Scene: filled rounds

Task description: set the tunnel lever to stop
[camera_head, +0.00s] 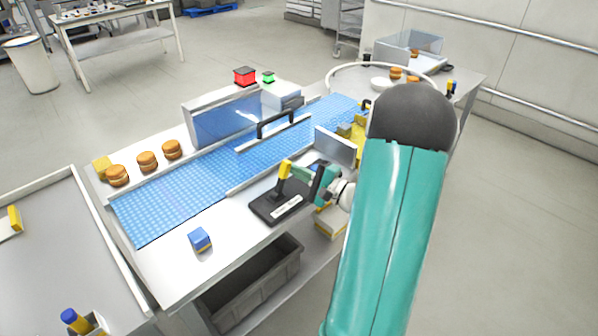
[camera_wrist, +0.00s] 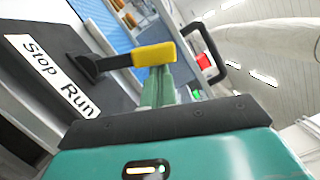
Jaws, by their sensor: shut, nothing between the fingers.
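The lever (camera_head: 284,172) has a yellow grip on a black shaft and stands on a dark base plate (camera_head: 262,210) at the near edge of the conveyor. In the wrist view the yellow grip (camera_wrist: 153,55) is close, and a white label (camera_wrist: 50,75) beside the shaft reads Stop and Run. I cannot tell which word the lever points to. My gripper (camera_head: 300,173) is shut and empty, its green fingers (camera_wrist: 158,85) right at the yellow grip. Whether they touch it I cannot tell.
Several round buns (camera_head: 148,161) line the far ledge. A grey crate (camera_head: 255,285) sits below. Red (camera_head: 245,76) and green (camera_head: 268,77) buttons stand behind.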

